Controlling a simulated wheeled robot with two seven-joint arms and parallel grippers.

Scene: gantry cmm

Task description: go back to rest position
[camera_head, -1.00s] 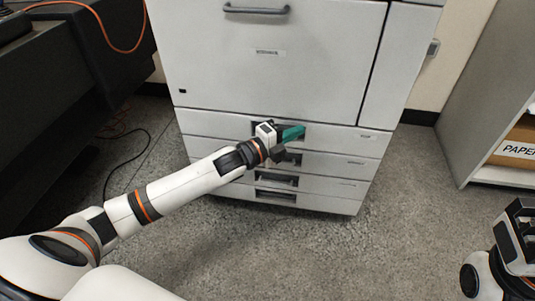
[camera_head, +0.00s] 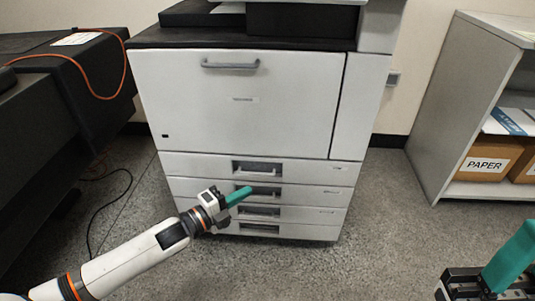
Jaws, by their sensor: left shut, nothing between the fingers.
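My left gripper (camera_head: 243,194) has teal fingers that are shut with nothing between them. It is in front of the printer's lower drawers, and its fingers overlap the second drawer from the top in the picture. I cannot tell whether they touch it. My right gripper (camera_head: 522,246) shows at the lower right corner, a black body with teal finger, partly cut off by the frame edge. Its opening is not clear. The large grey printer (camera_head: 235,105) has several drawers that look closed.
A black table with an orange cable (camera_head: 105,95) stands at the left. A grey shelf (camera_head: 447,110) with cardboard boxes marked PAPER (camera_head: 487,163) stands at the right. Speckled floor (camera_head: 385,235) lies open between the printer and the shelf.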

